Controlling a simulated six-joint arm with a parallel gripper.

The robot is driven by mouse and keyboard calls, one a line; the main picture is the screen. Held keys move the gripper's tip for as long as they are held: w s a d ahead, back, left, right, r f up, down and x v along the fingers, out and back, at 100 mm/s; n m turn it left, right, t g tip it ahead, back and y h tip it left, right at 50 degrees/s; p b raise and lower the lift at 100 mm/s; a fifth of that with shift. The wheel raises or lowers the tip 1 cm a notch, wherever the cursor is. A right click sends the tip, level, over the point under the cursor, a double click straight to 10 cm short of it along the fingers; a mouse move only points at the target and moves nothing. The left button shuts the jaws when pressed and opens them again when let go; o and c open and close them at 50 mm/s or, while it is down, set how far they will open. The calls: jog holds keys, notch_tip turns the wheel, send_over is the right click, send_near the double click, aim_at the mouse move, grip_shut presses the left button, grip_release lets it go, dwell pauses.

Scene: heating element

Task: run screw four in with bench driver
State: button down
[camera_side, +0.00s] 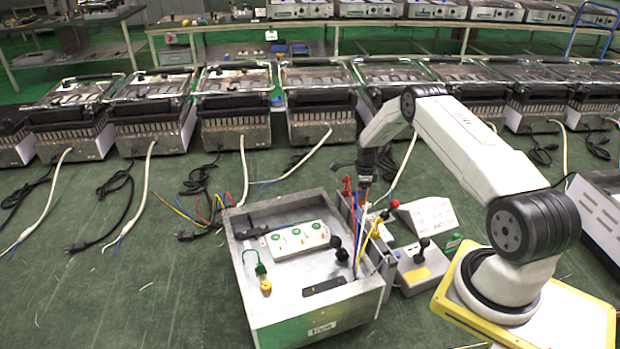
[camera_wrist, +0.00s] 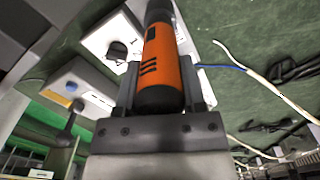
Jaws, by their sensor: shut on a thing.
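My gripper (camera_side: 366,168) is above the back right side of an open metal box (camera_side: 268,316) in the side view. In the wrist view my gripper (camera_wrist: 168,85) is shut on an orange and black cylindrical driver (camera_wrist: 163,58), whose body lies between the two fingers. The driver's tip is out of the frame. A white block (camera_side: 298,239) with several green-ringed spots lies inside the metal box, left of and below my gripper. Screw four cannot be made out in either view.
Coloured tool handles (camera_side: 348,190) stand by the box's right wall. A grey control box with a black lever (camera_side: 421,250) and a white sloped box (camera_side: 428,215) stand to the right. Loose cables (camera_side: 190,212) lie on the green bench; a row of grill units (camera_side: 235,108) lines the back.

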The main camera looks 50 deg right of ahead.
jog(key=shift+r, duration=0.15)
jog(key=shift+r, duration=4.9)
jog(key=shift+r, duration=0.1)
jog(key=shift+r, duration=0.6)
notch_tip(320, 180, up, 16)
jog(key=w+a+n, duration=0.3)
jog(key=w+a, duration=0.2)
jog(key=a, duration=0.8)
jog(key=w+a+n, duration=0.3)
jog(key=w+a, duration=0.3)
jog(key=a, duration=0.6)
jog(key=w+a+n, duration=0.3)
jog(key=w+a, duration=0.2)
jog(key=a, duration=0.8)
notch_tip(320, 180, down, 6)
jog(key=shift+s+r, duration=0.1)
jog(key=shift+r, duration=0.15)
